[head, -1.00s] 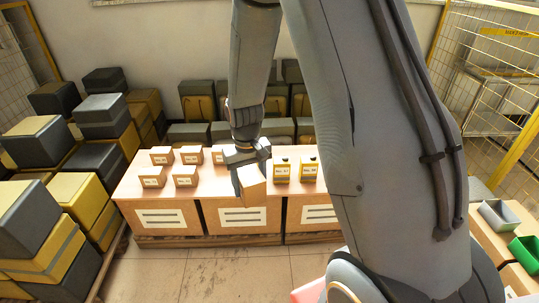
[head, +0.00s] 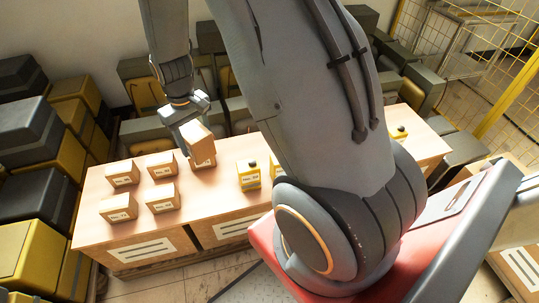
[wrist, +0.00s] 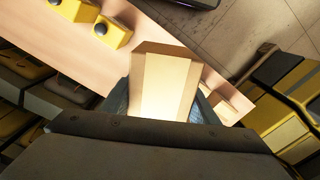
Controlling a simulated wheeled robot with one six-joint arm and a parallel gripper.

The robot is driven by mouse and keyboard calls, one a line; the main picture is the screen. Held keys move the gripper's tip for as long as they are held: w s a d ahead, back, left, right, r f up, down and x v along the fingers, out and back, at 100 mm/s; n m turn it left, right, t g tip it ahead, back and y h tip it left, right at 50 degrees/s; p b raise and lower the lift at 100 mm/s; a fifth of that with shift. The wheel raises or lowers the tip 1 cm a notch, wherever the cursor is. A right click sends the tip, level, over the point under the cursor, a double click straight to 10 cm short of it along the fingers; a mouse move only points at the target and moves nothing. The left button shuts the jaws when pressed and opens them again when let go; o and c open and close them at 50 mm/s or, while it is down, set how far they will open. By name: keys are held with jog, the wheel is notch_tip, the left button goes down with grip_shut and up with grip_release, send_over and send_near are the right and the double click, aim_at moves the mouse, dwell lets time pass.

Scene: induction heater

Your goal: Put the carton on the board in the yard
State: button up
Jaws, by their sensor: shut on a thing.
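My gripper (head: 187,122) is shut on a tan carton (head: 200,148), which hangs tilted just above the long table's wooden top. In the wrist view the carton (wrist: 165,85) fills the middle, held between the two fingers of my gripper (wrist: 165,110). Several similar small cartons with white labels (head: 122,174) stand on the left part of the table. I cannot make out a board in these views.
Yellow containers with dark caps (head: 248,176) stand on the table (head: 225,172) right of the held carton. Stacks of yellow and dark crates (head: 35,200) fill the left and back. A yellow mesh fence (head: 470,50) stands at the right. Bare floor (head: 180,283) shows in front.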

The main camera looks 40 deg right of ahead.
aim_at(209, 195)
jog(key=shift+w+a+f+n+b, duration=0.1)
jog(key=shift+w+f+n+b, duration=1.05)
jog(key=shift+f, duration=3.85)
jog(key=shift+w+a+f+n+b, duration=0.15)
jog(key=shift+f+n+b, duration=1.2)
jog(key=shift+f+n, duration=2.65)
jog(key=shift+w+f+n+b, duration=0.65)
jog(key=shift+f+n+b, duration=0.5)
jog(key=shift+f, duration=4.85)
jog(key=shift+f, duration=0.1)
jog(key=o, duration=0.9)
jog(key=shift+f, duration=0.1)
jog(key=o, duration=0.4)
